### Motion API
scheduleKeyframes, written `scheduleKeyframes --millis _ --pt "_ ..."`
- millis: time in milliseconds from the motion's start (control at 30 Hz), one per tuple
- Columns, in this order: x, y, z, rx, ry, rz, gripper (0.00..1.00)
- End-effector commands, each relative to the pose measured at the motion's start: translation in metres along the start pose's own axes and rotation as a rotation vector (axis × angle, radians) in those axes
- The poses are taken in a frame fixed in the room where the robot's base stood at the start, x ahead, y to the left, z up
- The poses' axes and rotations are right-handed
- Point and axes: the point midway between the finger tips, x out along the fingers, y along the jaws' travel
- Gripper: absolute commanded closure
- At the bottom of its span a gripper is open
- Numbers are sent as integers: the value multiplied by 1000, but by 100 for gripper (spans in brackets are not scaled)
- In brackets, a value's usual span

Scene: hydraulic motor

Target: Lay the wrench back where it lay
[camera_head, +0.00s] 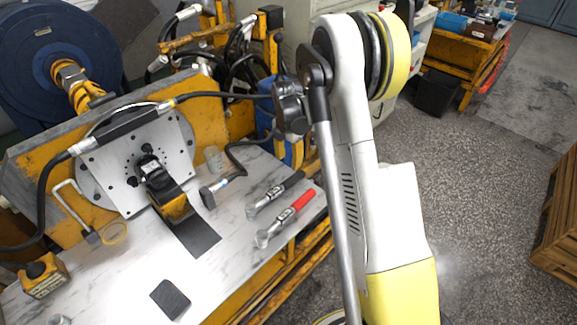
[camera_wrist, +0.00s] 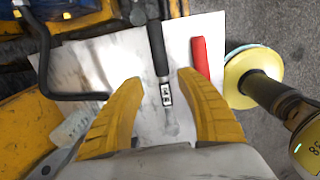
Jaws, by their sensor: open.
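A torque wrench with a black handle (camera_head: 277,191) lies on the marble-topped bench (camera_head: 235,240) in the head view. A second wrench with a red handle (camera_head: 287,217) lies beside it, nearer the front edge. In the wrist view my gripper (camera_wrist: 160,80) is open, with its yellow fingers spread and nothing held. The black-handled wrench (camera_wrist: 166,93) shows in the gap between the fingers, its head towards the palm. The red handle (camera_wrist: 200,57) shows beyond the right finger, which hides part of that wrench.
A hammer (camera_head: 212,190) lies left of the wrenches. A motor plate (camera_head: 140,160) with black hoses stands at the bench's back. A dark pad (camera_head: 170,298) and a yellow block (camera_head: 45,275) are at the left. A wooden crate (camera_head: 557,225) stands on the floor at right.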

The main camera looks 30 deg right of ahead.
Motion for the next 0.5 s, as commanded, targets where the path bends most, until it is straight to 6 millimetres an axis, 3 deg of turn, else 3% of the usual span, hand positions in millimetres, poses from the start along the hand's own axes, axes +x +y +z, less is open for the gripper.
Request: scheduleKeyframes --millis 267,367,500 --pt "-38 -1 -6 43 -7 13 57" --pt "-70 -6 -21 158 -22 48 57" --pt "-133 -24 -56 431 -35 137 57"
